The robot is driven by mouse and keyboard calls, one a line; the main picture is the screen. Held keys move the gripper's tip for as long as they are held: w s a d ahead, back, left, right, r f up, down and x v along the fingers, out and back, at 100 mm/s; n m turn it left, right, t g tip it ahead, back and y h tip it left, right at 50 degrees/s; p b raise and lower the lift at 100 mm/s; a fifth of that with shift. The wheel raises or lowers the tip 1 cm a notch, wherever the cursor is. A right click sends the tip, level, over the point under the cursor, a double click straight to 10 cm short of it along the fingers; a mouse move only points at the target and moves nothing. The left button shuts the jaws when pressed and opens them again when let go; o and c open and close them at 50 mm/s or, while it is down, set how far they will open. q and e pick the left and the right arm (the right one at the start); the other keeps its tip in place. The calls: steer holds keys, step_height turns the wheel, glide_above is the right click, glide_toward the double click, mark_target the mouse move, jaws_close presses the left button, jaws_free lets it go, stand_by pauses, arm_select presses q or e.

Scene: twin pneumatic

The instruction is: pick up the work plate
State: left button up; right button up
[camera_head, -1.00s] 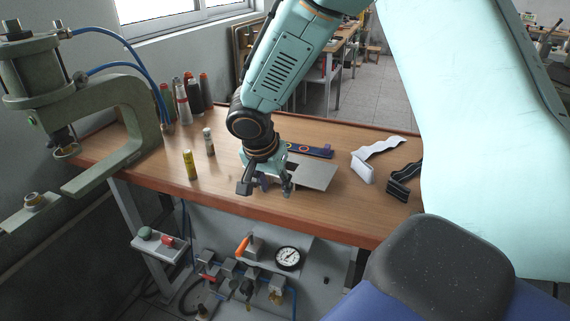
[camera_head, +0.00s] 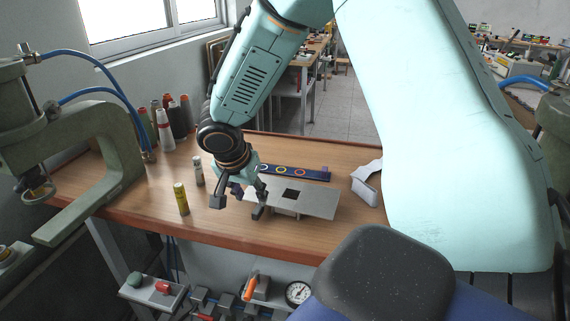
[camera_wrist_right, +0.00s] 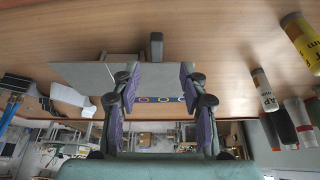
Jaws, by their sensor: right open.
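The work plate is a flat grey metal plate (camera_head: 318,203) with a dark square (camera_head: 291,193) on it. It lies raised a little above the wooden bench, on a support mostly hidden beneath it. My right gripper (camera_head: 238,206) is open at the plate's left end, its fingers pointing down. In the right wrist view, the plate (camera_wrist_right: 82,75) runs behind the spread fingers (camera_wrist_right: 159,78). I cannot tell whether a finger touches it. My left gripper is not in view.
A dark strip with coloured rings (camera_head: 309,173) lies behind the plate. A yellow tube (camera_head: 181,198), a small bottle (camera_head: 198,171) and several spools stand left. A green press (camera_head: 100,135) stands at the left end.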

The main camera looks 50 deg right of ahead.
mark_target(258, 208)
steer(key=x, duration=0.4)
steer(key=s+x, duration=0.1)
steer(key=x, duration=0.1)
steer(key=shift+w+d, duration=0.1)
steer(key=shift+w+f, duration=0.1)
steer(key=shift+f, duration=0.2)
steer(key=shift+w+d+f, duration=0.15)
steer(key=shift+d+f, duration=0.2)
steer(key=shift+c, duration=1)
steer(key=shift+a+r, duration=0.15)
steer(key=shift+a, duration=0.05)
steer(key=c, duration=0.3)
steer(key=shift+d, duration=0.15)
jaws_close()
